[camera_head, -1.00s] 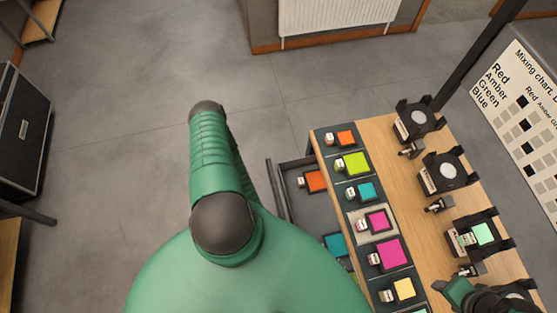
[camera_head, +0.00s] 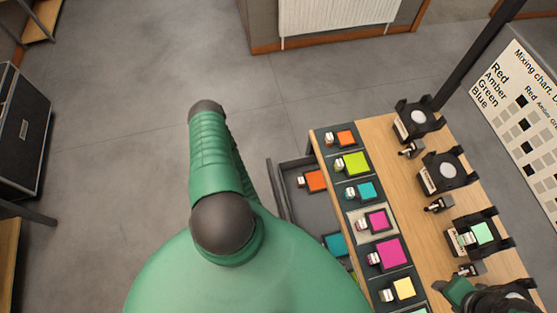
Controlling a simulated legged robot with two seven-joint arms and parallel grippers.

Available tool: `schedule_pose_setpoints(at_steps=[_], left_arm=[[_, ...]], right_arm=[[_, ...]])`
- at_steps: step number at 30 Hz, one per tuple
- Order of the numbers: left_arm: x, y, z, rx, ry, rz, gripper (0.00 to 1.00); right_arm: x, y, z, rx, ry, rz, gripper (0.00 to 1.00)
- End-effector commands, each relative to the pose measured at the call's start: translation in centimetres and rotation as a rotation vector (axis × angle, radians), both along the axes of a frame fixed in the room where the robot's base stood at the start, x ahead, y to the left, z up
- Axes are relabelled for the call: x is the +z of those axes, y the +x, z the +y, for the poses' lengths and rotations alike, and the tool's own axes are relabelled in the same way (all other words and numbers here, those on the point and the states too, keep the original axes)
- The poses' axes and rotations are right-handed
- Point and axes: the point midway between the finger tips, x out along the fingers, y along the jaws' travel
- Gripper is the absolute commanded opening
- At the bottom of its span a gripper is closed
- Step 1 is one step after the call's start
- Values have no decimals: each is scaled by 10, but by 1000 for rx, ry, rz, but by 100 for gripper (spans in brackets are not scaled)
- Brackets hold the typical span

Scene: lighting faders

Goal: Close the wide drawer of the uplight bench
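The uplight bench (camera_head: 388,118) stands at the right with a light wood top. Its wide drawer (camera_head: 283,190) is open, sticking out to the left of the bench. An orange block (camera_head: 316,181) and a teal block (camera_head: 335,243) lie in the drawer. My green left arm rises from the bottom centre and covers part of the drawer's outer side. My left gripper is not visible. A green and dark part of my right arm shows over the bench at the bottom right, and its finger opening cannot be made out.
Coloured swatches (camera_head: 389,252) line the bench's left strip, with several black lamp units (camera_head: 442,172) to their right. A mixing chart (camera_head: 520,110) stands at the right. A black case (camera_head: 22,130) is at the far left. The floor (camera_head: 120,110) between is clear.

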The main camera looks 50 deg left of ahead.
Motion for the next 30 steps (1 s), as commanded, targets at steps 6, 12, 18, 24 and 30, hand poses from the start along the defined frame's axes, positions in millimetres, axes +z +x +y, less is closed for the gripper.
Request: schedule_pose_setpoints(at_steps=[6, 12, 18, 24, 30], left_arm=[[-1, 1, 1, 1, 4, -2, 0], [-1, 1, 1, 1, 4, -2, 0], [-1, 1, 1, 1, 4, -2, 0], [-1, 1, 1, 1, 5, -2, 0], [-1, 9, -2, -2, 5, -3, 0]], right_arm=[[0, 0, 0, 0, 0, 0, 47], [0, 0, 0, 0, 0, 0, 47], [0, 0, 0, 0, 0, 0, 47], [0, 0, 0, 0, 0, 0, 47], [1, 0, 0, 0, 0, 0, 47]])
